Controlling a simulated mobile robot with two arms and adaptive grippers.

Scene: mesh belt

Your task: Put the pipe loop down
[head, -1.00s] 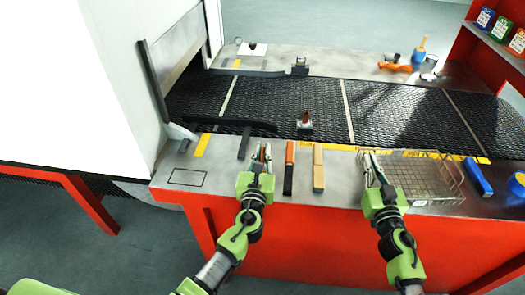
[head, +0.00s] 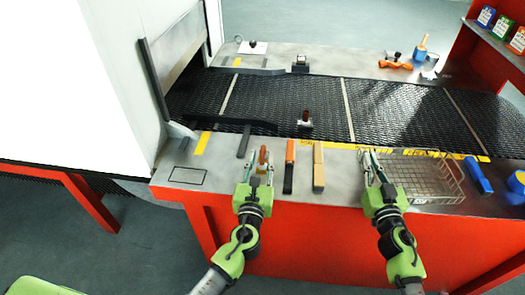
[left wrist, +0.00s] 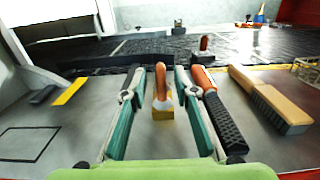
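A copper-brown piece, seen nearly end-on and likely the pipe loop (left wrist: 161,84), stands upright on the near table by a yellow patch (left wrist: 163,111). It also shows in the head view (head: 263,156). My left gripper (head: 260,157) is open, with one finger on each side of it. In the left wrist view a gap shows between each finger and the piece. My right gripper (head: 373,156) is open and looks empty at the left end of the wire basket (head: 432,183).
An orange-handled black tool (head: 290,166) and a wooden brush (head: 318,166) lie just right of my left gripper. The mesh belt (head: 290,100) runs behind, carrying a holder with a brown-topped piece (head: 305,120). A black-outlined square (head: 188,176) on the table's left is empty.

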